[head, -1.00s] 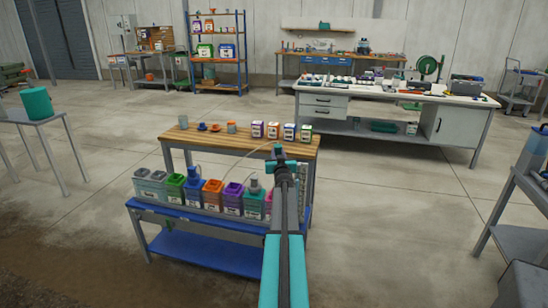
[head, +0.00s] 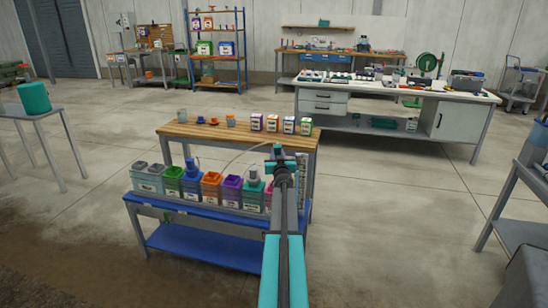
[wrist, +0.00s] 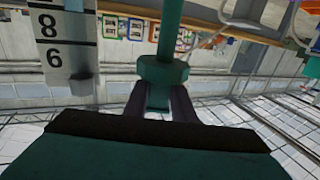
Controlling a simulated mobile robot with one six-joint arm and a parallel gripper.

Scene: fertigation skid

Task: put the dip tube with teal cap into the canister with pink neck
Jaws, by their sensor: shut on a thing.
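My gripper (wrist: 163,100) is shut on the teal cap (wrist: 163,72) of the dip tube in the wrist view. A teal length of the tube (wrist: 169,25) runs from the cap out of the top edge. In the head view my arm reaches over the workbench, and a small teal part, likely the cap (head: 277,148), shows at its end. A pale curved hose runs left from there. The canister with pink neck (head: 268,198) stands at the right end of the row, mostly hidden behind my arm. The tube's lower end is not visible.
Several coloured canisters stand on the blue shelf (head: 190,208); the blue canister (head: 193,185) and the teal canister (head: 250,193) have something standing in their necks. The wooden top (head: 240,136) behind holds small cups and labelled boxes.

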